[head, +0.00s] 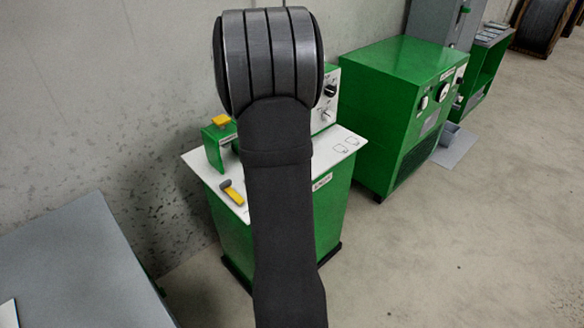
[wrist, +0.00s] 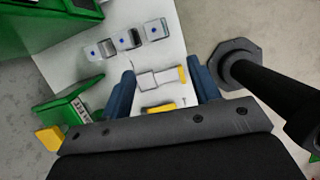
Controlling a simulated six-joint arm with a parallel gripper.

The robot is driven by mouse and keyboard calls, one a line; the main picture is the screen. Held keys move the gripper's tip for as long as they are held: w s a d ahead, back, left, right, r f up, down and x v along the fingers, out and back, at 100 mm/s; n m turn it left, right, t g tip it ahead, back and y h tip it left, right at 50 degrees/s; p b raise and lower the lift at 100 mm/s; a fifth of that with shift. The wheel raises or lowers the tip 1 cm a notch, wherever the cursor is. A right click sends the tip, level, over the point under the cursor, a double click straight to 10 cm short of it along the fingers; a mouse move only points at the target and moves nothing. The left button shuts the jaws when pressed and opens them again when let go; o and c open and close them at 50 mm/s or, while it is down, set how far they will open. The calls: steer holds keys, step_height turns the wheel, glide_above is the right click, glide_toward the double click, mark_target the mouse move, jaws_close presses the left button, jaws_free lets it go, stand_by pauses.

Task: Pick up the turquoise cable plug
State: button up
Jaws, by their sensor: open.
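I cannot make out a turquoise cable plug in either view. My gripper (wrist: 161,70) is open in the wrist view, with its two blue fingers apart over the white worktop (wrist: 75,65). Nothing is held between them. A yellow-ended piece (wrist: 183,75) shows on the worktop between the fingers, close to the right one. A yellow bar (wrist: 160,107) shows nearer the gripper body, partly hidden by it. In the head view my arm covers the middle of the worktop (head: 335,150) and my gripper does not show.
Several small grey blocks with blue dots, one in the middle (wrist: 128,38), stand past the fingers. A green bracket (head: 215,148) with a yellow top and a grey-yellow tool (head: 232,192) are at the worktop's left. A green cabinet (head: 400,110) stands right; open floor lies front right.

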steer(key=x, duration=1.2)
steer(key=shift+w+a, duration=0.15)
steer(key=shift+a, duration=0.1)
steer(key=f, duration=0.1)
steer(key=w+d+f, duration=0.1)
steer(key=f, duration=0.2)
steer(key=shift+w+d, duration=0.35)
steer(key=shift+w, duration=0.05)
steer(key=shift+w+d+f, duration=0.1)
steer(key=shift+f, duration=0.35)
steer(key=shift+n, duration=0.3)
steer(key=c, duration=1.1)
steer(key=shift+r, duration=0.1)
